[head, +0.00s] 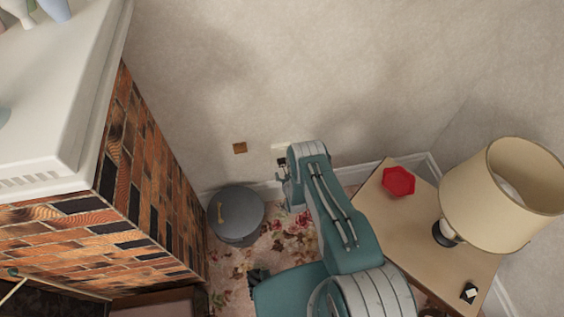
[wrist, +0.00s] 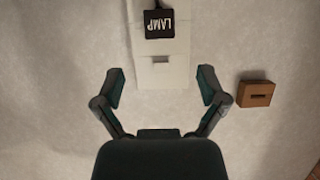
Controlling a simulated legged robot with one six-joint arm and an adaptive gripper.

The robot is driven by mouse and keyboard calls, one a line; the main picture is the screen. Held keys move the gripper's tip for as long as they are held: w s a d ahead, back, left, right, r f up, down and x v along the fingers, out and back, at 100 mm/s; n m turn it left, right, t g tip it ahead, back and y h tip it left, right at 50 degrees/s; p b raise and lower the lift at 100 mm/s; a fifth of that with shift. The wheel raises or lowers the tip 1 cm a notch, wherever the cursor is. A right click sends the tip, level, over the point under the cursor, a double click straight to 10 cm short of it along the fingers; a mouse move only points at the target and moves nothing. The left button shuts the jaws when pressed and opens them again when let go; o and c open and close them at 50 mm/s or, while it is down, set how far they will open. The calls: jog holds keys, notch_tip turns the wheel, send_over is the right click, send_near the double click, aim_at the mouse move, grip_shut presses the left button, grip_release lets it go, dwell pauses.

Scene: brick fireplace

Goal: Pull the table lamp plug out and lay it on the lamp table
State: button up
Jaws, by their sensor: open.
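The black plug (wrist: 158,22) marked LAMP sits in the white wall socket plate (wrist: 162,72) in the wrist view, its lettering upside down. In the head view the plug (head: 282,161) is a small dark spot on the wall beside my wrist. My gripper (wrist: 160,83) is open and empty, its fingers on either side of the plate's lower part in the picture, with the plug beyond the fingertips. The table lamp (head: 500,195), with a cream shade and dark base, stands on the light wooden lamp table (head: 425,225) at the right.
A red hexagonal dish (head: 399,181) and a small black-and-white item (head: 469,292) are on the table, with bare wood between. A brown wall fitting (wrist: 257,93) is right of my fingers. A grey lidded bin (head: 236,213) stands beside the brick fireplace (head: 150,190).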

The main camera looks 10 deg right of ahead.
aim_at(282, 165)
jog(key=shift+s+f, duration=0.3)
jog(key=shift+f, duration=0.05)
jog(key=shift+w, duration=0.1)
jog(key=shift+x, duration=4.4)
grip_shut()
jog(key=shift+s, duration=2.95)
